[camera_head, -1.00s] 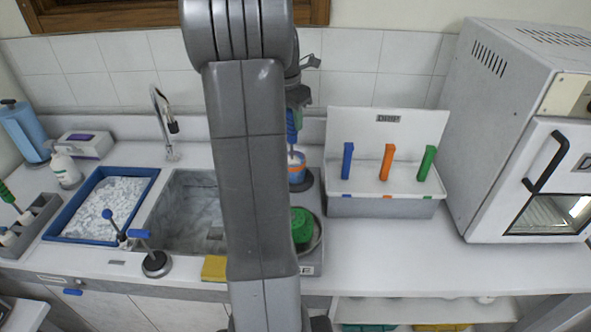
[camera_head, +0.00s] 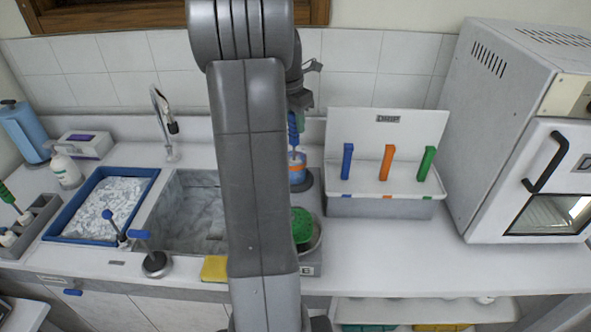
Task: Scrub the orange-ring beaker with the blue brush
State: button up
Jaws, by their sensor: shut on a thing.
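My gripper (camera_head: 299,102) is partly hidden behind my own arm. It is shut on the blue brush (camera_head: 293,122), whose blue handle points down below the jaws. The orange-ring beaker (camera_head: 298,165) stands upright at the back of the counter, right of my arm link. Its orange band and blue part show, and its left side is hidden. The lower end of the brush reaches the beaker's mouth. I cannot tell how deep it goes or whether it touches the wall.
A rack (camera_head: 380,206) with blue, orange and green pegs stands right of the beaker. A green round thing (camera_head: 301,226) sits in front of it. The sink (camera_head: 185,212), faucet (camera_head: 166,125) and blue tray (camera_head: 65,205) are left. A large oven (camera_head: 520,120) stands right; the counter before it is clear.

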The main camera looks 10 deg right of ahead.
jog(key=shift+d, duration=0.15)
jog(key=shift+r, duration=2.3)
